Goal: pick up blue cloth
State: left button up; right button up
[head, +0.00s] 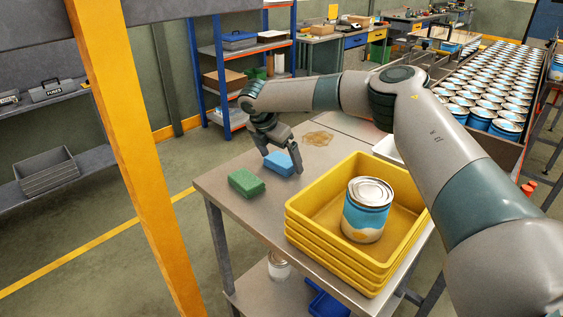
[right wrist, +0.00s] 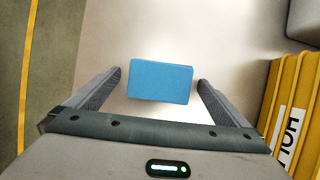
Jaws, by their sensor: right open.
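The blue cloth (head: 281,164) looks like a small blue block or sponge and lies on the grey table near its far left part. In the right wrist view the blue cloth (right wrist: 160,81) lies between the two open fingers, with a gap on each side. My right gripper (head: 277,160) is open and points down over the cloth, its fingers on either side of it. It also shows in the right wrist view (right wrist: 160,84), holding nothing. My left gripper is not in view.
A green sponge (head: 246,183) lies left of the cloth. A stack of yellow trays (head: 315,222) holding a blue-labelled can (head: 366,209) stands at the right of the table (head: 215,185). A brown stain (head: 318,139) marks the tabletop behind. An orange post (head: 130,150) rises at left.

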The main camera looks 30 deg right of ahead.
aim_at(284, 157)
jog(key=shift+c, duration=0.3)
jog(key=c, duration=1.1)
jog(key=shift+o, duration=0.2)
jog(key=shift+r, duration=0.15)
jog(key=shift+r+b, duration=0.5)
jog(key=shift+r, duration=0.15)
notch_tip(284, 157, up, 2)
jog(key=shift+r+b, duration=0.2)
jog(key=shift+b, duration=0.45)
jog(key=s+d+r+b, duration=0.3)
jog(key=s+d+r, duration=0.4)
jog(key=s, duration=0.2)
jog(key=shift+s, duration=0.15)
